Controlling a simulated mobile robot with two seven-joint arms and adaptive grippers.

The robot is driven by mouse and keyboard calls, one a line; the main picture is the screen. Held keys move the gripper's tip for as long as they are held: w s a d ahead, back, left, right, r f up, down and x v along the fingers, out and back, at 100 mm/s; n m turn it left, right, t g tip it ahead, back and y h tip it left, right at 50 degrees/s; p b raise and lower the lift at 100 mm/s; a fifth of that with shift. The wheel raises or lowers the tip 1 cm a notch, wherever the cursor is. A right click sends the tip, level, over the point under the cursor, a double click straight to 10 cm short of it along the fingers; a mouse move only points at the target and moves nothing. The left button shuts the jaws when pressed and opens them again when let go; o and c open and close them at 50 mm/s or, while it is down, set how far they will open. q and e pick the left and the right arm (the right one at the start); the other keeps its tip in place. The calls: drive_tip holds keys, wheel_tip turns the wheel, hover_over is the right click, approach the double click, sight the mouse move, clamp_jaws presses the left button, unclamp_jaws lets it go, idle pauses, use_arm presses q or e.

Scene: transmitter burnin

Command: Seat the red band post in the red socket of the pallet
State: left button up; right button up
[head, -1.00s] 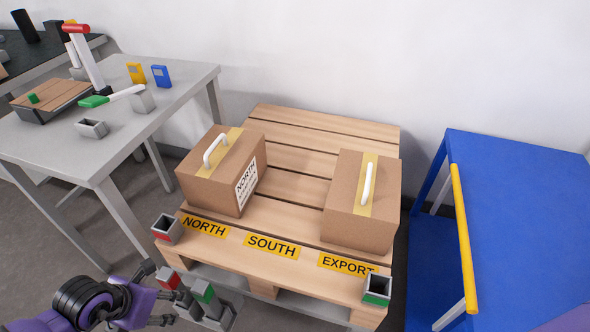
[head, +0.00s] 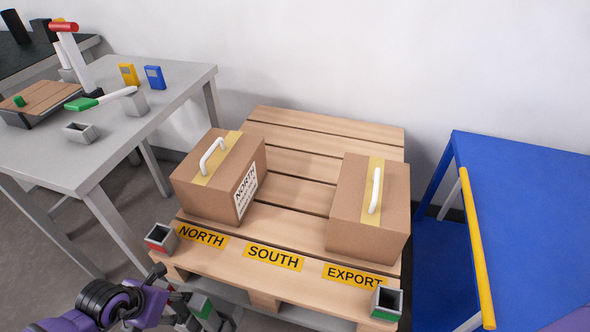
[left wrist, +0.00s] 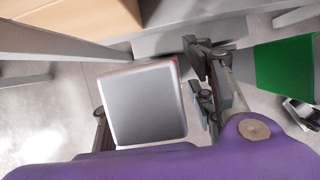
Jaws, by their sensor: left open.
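The red band post (left wrist: 148,104) shows its grey square end between my left gripper's fingers in the left wrist view, with a sliver of red at its upper right corner. In the head view the post is mostly hidden behind my left gripper (head: 172,302). That gripper is open, with a finger on either side of the post; contact is not clear. The red socket (head: 160,239), a grey square cup with a red band, sits empty at the near left corner of the pallet (head: 235,262). My right gripper is out of view.
A green band post (head: 200,306) stands just right of my left gripper; its green side fills part of the left wrist view (left wrist: 285,68). A green socket (head: 386,303) sits at the pallet's near right corner. Two handled cartons stand on the pallet. A grey table (head: 185,95) is left.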

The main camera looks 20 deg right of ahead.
use_arm(q)
drive_tip(key=shift+w+f, duration=0.1)
drive_tip(key=shift+f, duration=0.25)
drive_tip(key=shift+r, duration=0.1)
clamp_jaws()
